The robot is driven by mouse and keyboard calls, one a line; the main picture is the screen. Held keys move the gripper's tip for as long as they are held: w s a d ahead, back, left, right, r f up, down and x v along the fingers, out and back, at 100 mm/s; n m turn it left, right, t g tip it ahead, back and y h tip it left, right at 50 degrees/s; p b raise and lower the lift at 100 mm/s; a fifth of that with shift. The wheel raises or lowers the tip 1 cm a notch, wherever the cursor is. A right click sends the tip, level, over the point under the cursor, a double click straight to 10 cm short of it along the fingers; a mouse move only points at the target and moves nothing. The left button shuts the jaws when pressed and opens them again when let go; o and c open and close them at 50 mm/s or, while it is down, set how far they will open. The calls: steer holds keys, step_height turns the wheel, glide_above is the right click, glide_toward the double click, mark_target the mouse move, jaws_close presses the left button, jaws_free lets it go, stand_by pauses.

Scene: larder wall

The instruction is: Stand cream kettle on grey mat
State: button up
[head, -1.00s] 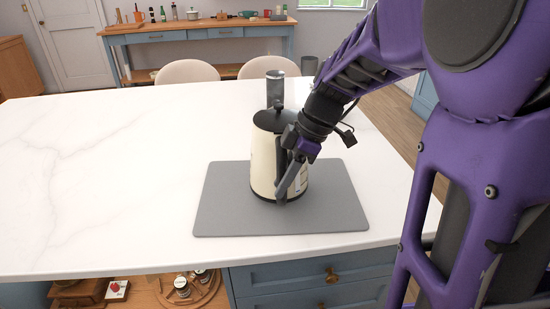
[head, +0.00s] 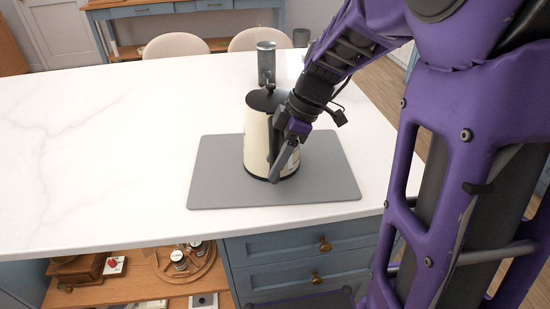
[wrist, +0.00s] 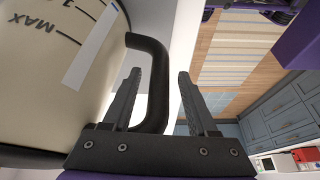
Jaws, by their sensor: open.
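The cream kettle (head: 256,140), with a black lid and black base, stands upright on the grey mat (head: 218,182) on the white worktop. Its body with MAX markings fills the left of the wrist view (wrist: 45,75). My gripper (head: 280,172) is at the kettle's handle side. In the wrist view its two fingers are apart, one on each side of the black handle (wrist: 158,90), with a visible gap to the right finger. Whether the left finger touches the handle I cannot tell. My gripper hides part of the kettle's right side in the head view.
A grey cylindrical canister (head: 266,62) stands on the worktop behind the kettle. The worktop (head: 90,150) left of the mat is clear. Two pale chairs (head: 174,47) are beyond the far edge. Jars on a wooden round tray (head: 205,264) sit on a shelf below the front edge.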

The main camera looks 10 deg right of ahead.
steer(key=p+v, duration=0.1)
steer(key=v, duration=1.1)
